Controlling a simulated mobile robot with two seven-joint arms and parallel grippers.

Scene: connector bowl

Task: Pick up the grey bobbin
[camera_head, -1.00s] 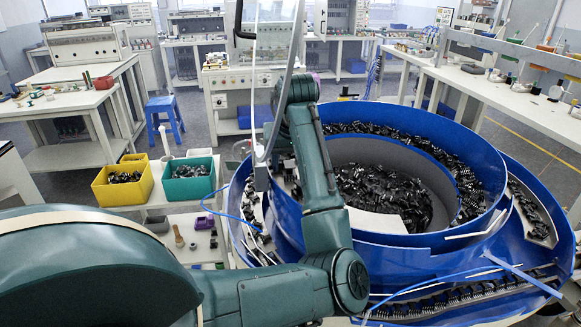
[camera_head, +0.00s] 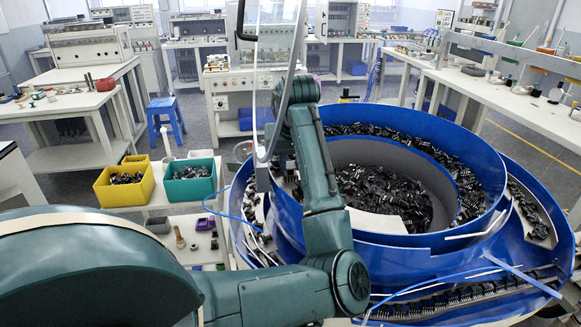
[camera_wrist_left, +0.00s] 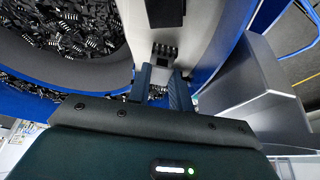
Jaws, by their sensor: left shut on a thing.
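My left gripper (camera_wrist_left: 162,90) shows in the left wrist view with its two dark fingers close together. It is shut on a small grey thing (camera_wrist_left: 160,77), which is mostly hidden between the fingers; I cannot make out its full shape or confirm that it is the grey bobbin. Beyond the fingertips, a black connector (camera_wrist_left: 164,50) lies on a pale surface. In the head view my arm hides the gripper and what it holds. I pick out no other grey bobbin for sure. My right gripper is in neither view.
A large blue feeder bowl (camera_head: 470,135) with black connectors (camera_head: 385,190) stands under and right of my arm. Yellow (camera_head: 124,189) and teal (camera_head: 190,186) bins stand at left. A purple piece (camera_head: 204,223) lies on the white shelf. A grey panel (camera_wrist_left: 245,95) is close to the gripper.

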